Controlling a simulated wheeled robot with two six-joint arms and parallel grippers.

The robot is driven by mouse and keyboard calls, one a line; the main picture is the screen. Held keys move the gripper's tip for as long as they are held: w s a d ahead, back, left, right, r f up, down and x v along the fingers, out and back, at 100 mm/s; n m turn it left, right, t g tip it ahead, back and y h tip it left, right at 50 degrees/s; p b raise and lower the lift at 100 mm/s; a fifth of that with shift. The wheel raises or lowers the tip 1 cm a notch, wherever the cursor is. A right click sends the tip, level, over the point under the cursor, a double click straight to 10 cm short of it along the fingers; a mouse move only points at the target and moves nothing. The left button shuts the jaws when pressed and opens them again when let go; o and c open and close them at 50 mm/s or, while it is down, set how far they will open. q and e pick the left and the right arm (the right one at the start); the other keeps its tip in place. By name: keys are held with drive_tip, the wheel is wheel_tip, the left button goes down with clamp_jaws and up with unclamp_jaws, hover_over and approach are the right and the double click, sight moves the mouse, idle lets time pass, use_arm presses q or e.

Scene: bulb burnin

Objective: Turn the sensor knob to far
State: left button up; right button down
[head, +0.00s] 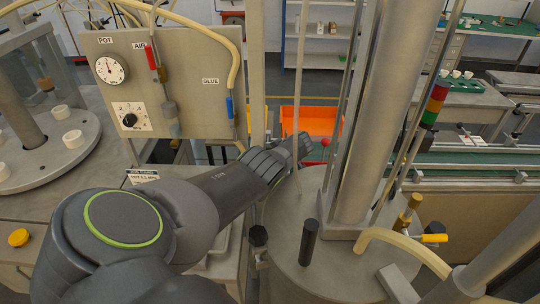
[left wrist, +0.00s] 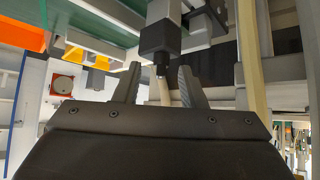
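My left gripper (left wrist: 158,82) shows two dark fingers standing apart in the left wrist view, with no object clearly clamped between them. A black block (left wrist: 158,38) with a short narrow stem is just beyond the fingertips, over the gap. It may be the sensor, but I see no readable far mark, and I cannot tell whether a finger touches it. In the head view the left gripper (head: 303,149) reaches past the upright rods, with its fingertips partly hidden. No part labelled as the sensor knob is visible there. My right gripper is not in view.
A panel with a gauge (head: 110,69), a black dial knob (head: 129,120) and hoses stands at the left. A thick metal column (head: 372,110) and a stack light (head: 434,103) stand right of the gripper. An orange bin (head: 312,121) lies behind.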

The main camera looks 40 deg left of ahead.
use_arm(q)
drive_tip(key=shift+c, duration=0.4)
clamp_jaws()
drive_tip(key=shift+s+r+m+t+p, duration=0.15)
drive_tip(key=shift+m+t+p, duration=0.25)
drive_tip(key=shift+p, duration=0.7)
drive_tip(key=shift+m+p, duration=0.3)
drive_tip(key=shift+p, duration=0.05)
drive_tip(key=shift+f, duration=0.2)
